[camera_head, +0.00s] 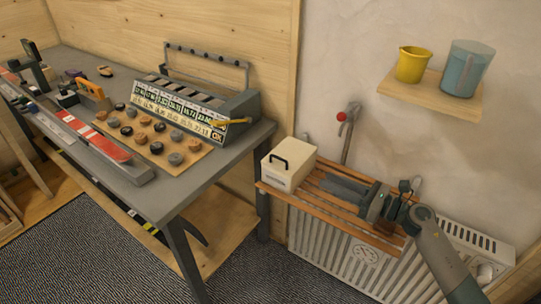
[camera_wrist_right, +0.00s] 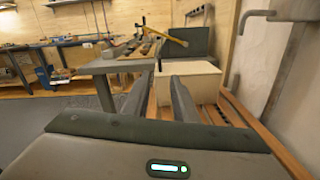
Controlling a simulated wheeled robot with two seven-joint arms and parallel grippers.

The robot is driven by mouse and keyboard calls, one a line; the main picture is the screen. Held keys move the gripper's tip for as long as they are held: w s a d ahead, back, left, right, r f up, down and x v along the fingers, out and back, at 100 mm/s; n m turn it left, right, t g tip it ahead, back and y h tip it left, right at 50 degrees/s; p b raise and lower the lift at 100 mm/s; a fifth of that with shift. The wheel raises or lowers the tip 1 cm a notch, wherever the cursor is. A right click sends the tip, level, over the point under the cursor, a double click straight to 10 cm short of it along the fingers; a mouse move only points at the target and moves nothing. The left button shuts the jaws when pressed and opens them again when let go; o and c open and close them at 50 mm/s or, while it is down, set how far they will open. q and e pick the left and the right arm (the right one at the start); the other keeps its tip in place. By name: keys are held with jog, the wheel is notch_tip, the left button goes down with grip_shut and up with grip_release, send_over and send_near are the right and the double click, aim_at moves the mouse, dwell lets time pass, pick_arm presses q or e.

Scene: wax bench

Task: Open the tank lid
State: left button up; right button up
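My left gripper is not in view.
A grey workbench (camera_head: 225,150) on the left carries a tilted display rack (camera_head: 190,105), wax pucks and a red-topped ski (camera_head: 95,138). A wall shelf (camera_head: 430,97) holds a yellow jug (camera_head: 411,65) and blue jug (camera_head: 464,72).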

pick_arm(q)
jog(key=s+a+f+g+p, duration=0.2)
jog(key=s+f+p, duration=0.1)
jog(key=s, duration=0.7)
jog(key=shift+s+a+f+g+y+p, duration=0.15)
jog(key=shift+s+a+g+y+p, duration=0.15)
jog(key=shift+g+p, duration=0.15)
pick_arm(e)
send_near(282, 160)
jog(key=x, duration=1)
jog(key=shift+w+f, duration=0.2)
jog(key=shift+w, duration=0.05)
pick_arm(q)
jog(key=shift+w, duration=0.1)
pick_arm(e)
grip_shut()
